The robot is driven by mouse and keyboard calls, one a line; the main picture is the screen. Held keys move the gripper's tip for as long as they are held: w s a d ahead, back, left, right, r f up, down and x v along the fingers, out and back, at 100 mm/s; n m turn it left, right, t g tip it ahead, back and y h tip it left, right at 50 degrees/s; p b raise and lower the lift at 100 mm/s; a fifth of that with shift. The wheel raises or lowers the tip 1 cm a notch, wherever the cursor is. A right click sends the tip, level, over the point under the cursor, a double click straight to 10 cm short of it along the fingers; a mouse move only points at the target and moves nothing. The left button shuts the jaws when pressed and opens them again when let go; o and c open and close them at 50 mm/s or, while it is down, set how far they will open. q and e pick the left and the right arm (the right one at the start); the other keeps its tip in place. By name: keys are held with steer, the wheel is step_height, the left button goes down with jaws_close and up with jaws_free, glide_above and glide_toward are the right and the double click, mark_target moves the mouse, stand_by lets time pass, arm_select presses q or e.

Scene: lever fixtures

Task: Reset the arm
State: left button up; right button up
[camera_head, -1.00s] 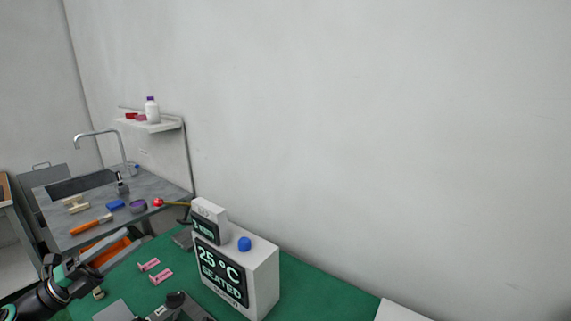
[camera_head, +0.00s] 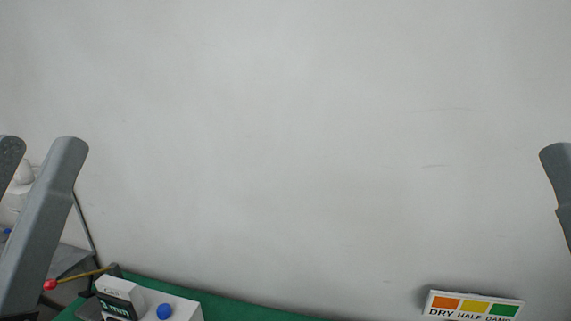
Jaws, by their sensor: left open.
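My left gripper (camera_head: 39,147) is at the left edge of the head view, very close to the camera. Its two grey fingers point up, apart, with an empty gap between them. The nearer part of the gripper and its arm are cut off by the frame. A single grey piece (camera_head: 560,185), apparently a finger of my right gripper, shows at the right edge. The rest of that side is out of frame, so its opening is hidden.
A white device with a blue knob (camera_head: 165,311) and a small display box (camera_head: 118,297) stand at the bottom left. A red-tipped lever (camera_head: 50,285) is beside them. A DRY/HALF/DAMP sign (camera_head: 474,304) is at the bottom right. Plain wall (camera_head: 300,140) fills the middle.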

step_height(320, 180, up, 32)
steer(key=p, duration=2.9)
steer(key=shift+r+p, duration=0.2)
steer(key=shift+p, duration=0.1)
